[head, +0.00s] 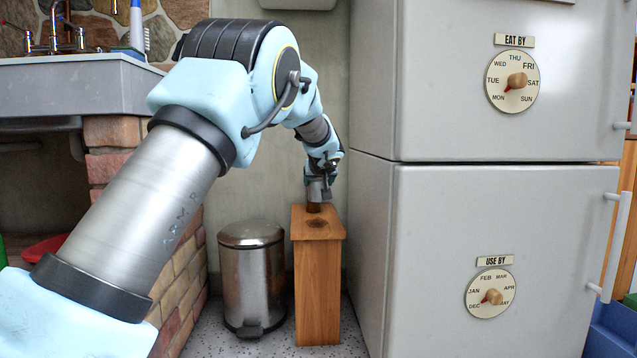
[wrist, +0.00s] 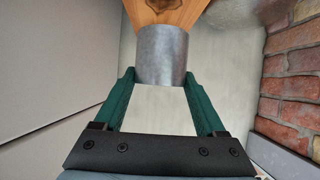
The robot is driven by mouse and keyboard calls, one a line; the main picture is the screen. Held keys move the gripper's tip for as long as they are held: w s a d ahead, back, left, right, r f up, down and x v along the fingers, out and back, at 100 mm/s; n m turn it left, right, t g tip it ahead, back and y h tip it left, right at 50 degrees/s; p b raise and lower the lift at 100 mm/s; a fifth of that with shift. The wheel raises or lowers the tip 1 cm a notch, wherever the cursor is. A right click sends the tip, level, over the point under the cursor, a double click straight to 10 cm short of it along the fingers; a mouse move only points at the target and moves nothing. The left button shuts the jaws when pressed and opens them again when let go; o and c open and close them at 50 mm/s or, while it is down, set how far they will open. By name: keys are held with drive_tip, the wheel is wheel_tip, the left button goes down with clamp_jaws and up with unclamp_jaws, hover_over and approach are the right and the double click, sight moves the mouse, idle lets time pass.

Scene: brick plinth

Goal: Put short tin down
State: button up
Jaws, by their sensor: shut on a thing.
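The short tin (wrist: 162,55) is a plain grey metal cylinder, seen in the wrist view between the green fingers of my gripper (wrist: 160,78). The gripper is shut on it. In the head view my gripper (head: 320,178) points down over the back part of the top of a narrow wooden stand (head: 318,290). The wooden top (wrist: 185,14) also shows just beyond the tin in the wrist view. I cannot tell whether the tin touches the wood. A dark patch marks the stand's top in front of the gripper.
A steel pedal bin (head: 252,280) stands close left of the stand. A tall grey fridge (head: 480,240) with two dials rises close on the right. A brick plinth (head: 180,290) under a sink (head: 70,88) is at the left. The wall is close behind.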

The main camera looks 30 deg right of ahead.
drive_tip(key=shift+s+a+f, duration=0.1)
drive_tip(key=shift+s+a, duration=0.15)
drive_tip(key=shift+s, duration=0.1)
drive_tip(key=shift+a+f, duration=0.2)
drive_tip(key=shift+f, duration=0.05)
drive_tip(key=s+a+f+n+y, duration=0.1)
drive_tip(key=s+a+f, duration=0.1)
drive_tip(key=a+f, duration=1)
drive_tip(key=s+a+f+n+t+y, duration=0.1)
drive_tip(key=s+a+f+n+y, duration=0.1)
drive_tip(key=a+f, duration=1.1)
drive_tip(key=s+a+f+n+y, duration=0.2)
drive_tip(key=a+f, duration=1)
drive_tip(key=a, duration=1.8)
drive_tip(key=shift+s+f, duration=0.15)
drive_tip(key=shift+s, duration=0.3)
